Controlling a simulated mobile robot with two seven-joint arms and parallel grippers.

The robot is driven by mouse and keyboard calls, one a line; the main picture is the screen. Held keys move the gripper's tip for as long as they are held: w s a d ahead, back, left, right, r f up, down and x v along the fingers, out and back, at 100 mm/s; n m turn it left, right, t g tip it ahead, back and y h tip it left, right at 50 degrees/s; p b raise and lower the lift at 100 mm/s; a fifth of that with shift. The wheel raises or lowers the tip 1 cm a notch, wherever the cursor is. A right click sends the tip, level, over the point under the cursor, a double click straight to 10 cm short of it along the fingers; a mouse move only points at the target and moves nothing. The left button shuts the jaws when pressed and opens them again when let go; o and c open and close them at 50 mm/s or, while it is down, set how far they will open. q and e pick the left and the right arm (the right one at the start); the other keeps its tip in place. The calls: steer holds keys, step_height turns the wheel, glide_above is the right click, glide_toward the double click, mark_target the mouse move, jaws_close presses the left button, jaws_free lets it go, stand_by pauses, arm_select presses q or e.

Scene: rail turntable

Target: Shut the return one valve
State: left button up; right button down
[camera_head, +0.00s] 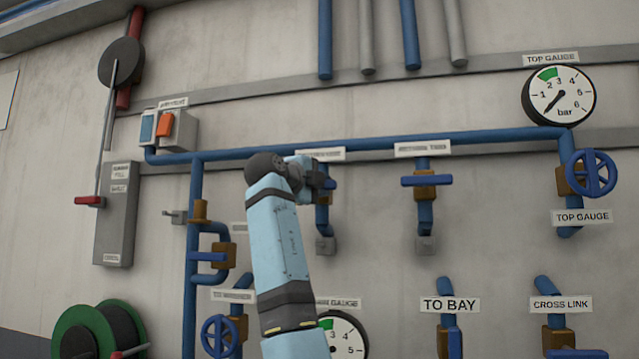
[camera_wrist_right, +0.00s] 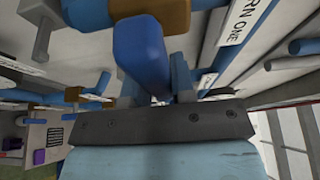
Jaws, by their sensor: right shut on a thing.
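The return one valve has a brass body (camera_head: 323,197) on a short vertical blue pipe below the long blue header, and its label (camera_head: 330,153) is partly covered. My right gripper (camera_head: 314,180) is at this valve and hides most of its blue lever. In the right wrist view the blue lever (camera_wrist_right: 144,60) runs from the brass body (camera_wrist_right: 162,18) into my right gripper (camera_wrist_right: 165,92), which is shut on it. The label (camera_wrist_right: 248,22) there reads "RN ONE". The lever's exact angle to the pipe is hard to tell. My left gripper is not in view.
A similar valve with a crosswise blue lever (camera_head: 427,181) stands to the right. A blue handwheel (camera_head: 590,174) and a top gauge (camera_head: 558,95) are farther right. A grey box (camera_head: 117,213) and a green reel (camera_head: 75,335) are at left. Bare wall lies between valves.

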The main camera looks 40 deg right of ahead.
steer(key=shift+f, duration=0.15)
steer(key=c, duration=1.2)
jaws_free()
steer(key=shift+o, duration=1.2)
steer(key=b+v, duration=0.3)
steer(key=v, duration=1.1)
steer(key=shift+r, duration=0.2)
steer(key=shift+d, duration=0.1)
